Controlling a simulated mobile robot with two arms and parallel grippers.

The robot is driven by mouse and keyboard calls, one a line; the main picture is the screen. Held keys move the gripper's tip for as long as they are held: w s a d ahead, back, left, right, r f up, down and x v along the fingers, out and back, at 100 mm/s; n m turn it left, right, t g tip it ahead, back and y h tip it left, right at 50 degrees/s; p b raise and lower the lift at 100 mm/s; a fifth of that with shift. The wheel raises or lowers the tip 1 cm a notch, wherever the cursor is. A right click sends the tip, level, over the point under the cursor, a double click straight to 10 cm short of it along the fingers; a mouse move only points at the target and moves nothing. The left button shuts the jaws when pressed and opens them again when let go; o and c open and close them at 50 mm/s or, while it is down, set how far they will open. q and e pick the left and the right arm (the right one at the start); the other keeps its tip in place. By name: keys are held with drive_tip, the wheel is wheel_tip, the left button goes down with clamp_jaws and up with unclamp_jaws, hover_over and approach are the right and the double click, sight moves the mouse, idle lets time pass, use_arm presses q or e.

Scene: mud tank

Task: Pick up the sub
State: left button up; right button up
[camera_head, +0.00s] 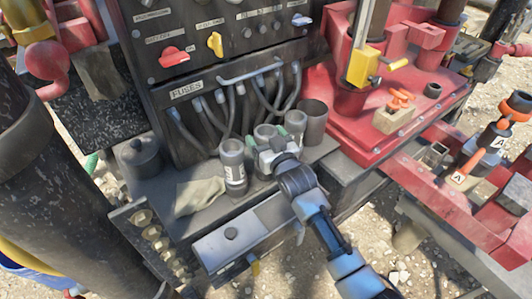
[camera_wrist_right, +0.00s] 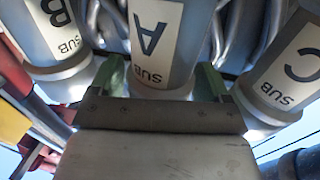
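Several grey-white subs stand in a row on the shelf under the fuse panel. Sub A (camera_wrist_right: 158,35) is in the middle of the right wrist view, sub B (camera_wrist_right: 60,35) on its left and sub C (camera_wrist_right: 290,65) on its right. In the head view, sub C (camera_head: 233,165) stands front left of my right gripper (camera_head: 272,150), which partly hides sub A (camera_head: 264,132). In the right wrist view the green fingers of my right gripper (camera_wrist_right: 162,80) lie on either side of sub A. I cannot tell whether they press on it. My left gripper is not in view.
Cables hang behind the subs below the fuses panel (camera_head: 187,90). A grey cup (camera_head: 313,122) stands to the right, and a crumpled cloth (camera_head: 198,195) and a dark lidded pot (camera_head: 138,158) to the left. Red machinery (camera_head: 350,140) borders the shelf on the right.

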clamp_jaws()
drive_tip(key=shift+w+r, duration=0.1)
drive_tip(key=shift+r, duration=0.1)
